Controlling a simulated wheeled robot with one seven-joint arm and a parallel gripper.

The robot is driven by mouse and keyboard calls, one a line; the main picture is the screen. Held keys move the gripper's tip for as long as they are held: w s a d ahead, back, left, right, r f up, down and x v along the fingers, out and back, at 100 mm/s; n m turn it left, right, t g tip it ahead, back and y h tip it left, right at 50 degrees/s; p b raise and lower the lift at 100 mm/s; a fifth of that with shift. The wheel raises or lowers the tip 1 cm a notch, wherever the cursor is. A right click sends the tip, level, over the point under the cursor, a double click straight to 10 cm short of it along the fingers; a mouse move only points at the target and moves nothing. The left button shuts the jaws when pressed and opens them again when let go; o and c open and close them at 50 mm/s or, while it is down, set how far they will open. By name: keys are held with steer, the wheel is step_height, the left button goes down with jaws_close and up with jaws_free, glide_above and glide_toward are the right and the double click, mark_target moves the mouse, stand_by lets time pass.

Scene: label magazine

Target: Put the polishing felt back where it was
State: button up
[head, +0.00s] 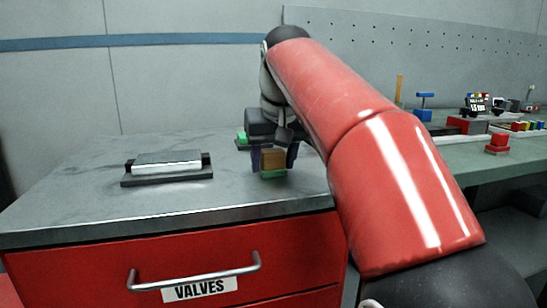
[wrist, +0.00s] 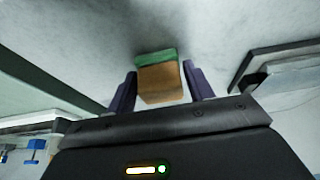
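The polishing felt appears to be the small block with a brown body and a green layer beneath it (head: 272,161). It is at the right part of the grey countertop, and also in the wrist view (wrist: 161,82). My gripper (head: 273,158) points down around it, with one dark finger on each side. In the wrist view the fingers (wrist: 160,84) flank the block closely; I cannot tell whether they press on it. Whether the block rests on the counter or hangs just above it is unclear.
A silver-topped piece on a dark base (head: 167,166) lies to the left on the countertop (head: 75,197). A red drawer labelled VALVES (head: 200,289) is below. A cluttered workbench (head: 480,158) stands right.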

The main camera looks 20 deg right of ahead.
steer(key=shift+o, duration=1.3)
steer(key=p+v, duration=0.2)
steer(key=v, duration=0.6)
steer(key=shift+w+a, duration=0.15)
steer(key=shift+a, duration=0.05)
